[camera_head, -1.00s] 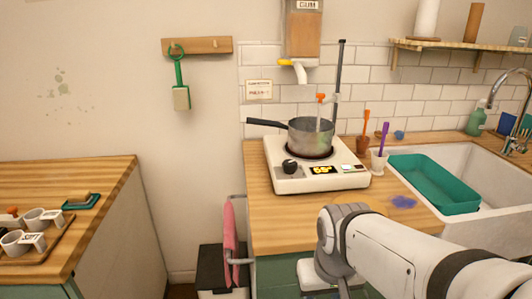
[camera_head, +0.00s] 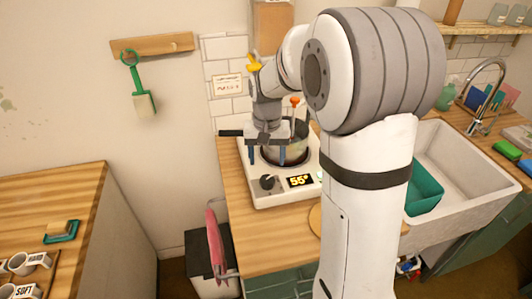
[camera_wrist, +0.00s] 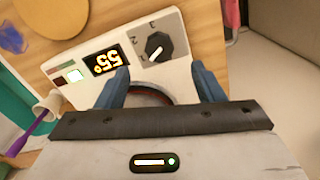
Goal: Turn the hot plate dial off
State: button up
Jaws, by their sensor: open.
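The white hot plate (camera_head: 250,197) stands on the wooden counter. Its black dial (camera_head: 267,182) is on the front face, left of a lit yellow display (camera_head: 300,181). My gripper (camera_head: 267,162) is open and empty, its blue fingers pointing down just behind and above the dial. In the wrist view the hot plate appears upside down, and the dial (camera_wrist: 158,47) with its pale pointer line lies beyond and between the fingertips of my gripper (camera_wrist: 160,70), apart from them. The display (camera_wrist: 107,60) reads about 55. The pot (camera_head: 300,133) on the plate is partly hidden by my arm.
A sink (camera_head: 450,155) holding a teal tray (camera_head: 424,190) lies to the right. A pink cloth (camera_head: 214,240) hangs at the counter's left end. A second wooden counter (camera_head: 60,195) stands left across a gap.

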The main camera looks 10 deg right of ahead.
aim_at(267, 179)
jog(key=shift+w+f, duration=0.15)
jog(key=shift+f, duration=0.2)
notch_tip(267, 179, down, 7)
jog(key=shift+d+r+p, duration=0.1)
jog(key=shift+p, duration=0.35)
jog(key=shift+c, duration=0.2)
jog(key=c, duration=0.9)
